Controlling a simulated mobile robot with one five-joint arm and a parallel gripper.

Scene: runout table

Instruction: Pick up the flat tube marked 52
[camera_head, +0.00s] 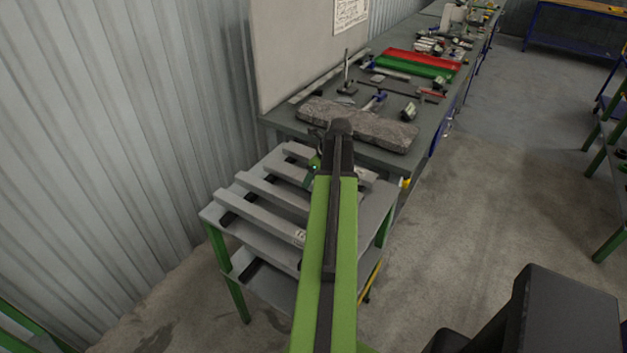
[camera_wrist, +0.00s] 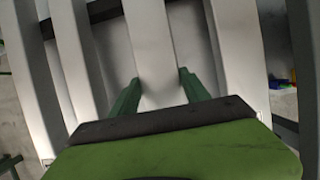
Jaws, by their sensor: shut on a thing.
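Several pale grey flat tubes lie side by side on a small runout table (camera_head: 207,213) with green legs. In the wrist view my gripper (camera_wrist: 157,88) has its two green fingers on either side of one flat tube (camera_wrist: 152,45), shut on it. No mark shows on this tube there, so I cannot tell whether it is the one marked 52. In the head view my gripper (camera_head: 314,165) is at the far part of the table, mostly hidden by my arm. A nearer tube (camera_head: 262,218) carries a small white label at its right end, too small to read.
Neighbouring tubes (camera_wrist: 80,55) lie close on both sides of the held one. A grey workbench (camera_head: 436,112) with a rough stone-like slab (camera_head: 375,125) and tools stands just behind. A corrugated wall (camera_head: 130,120) is at left.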

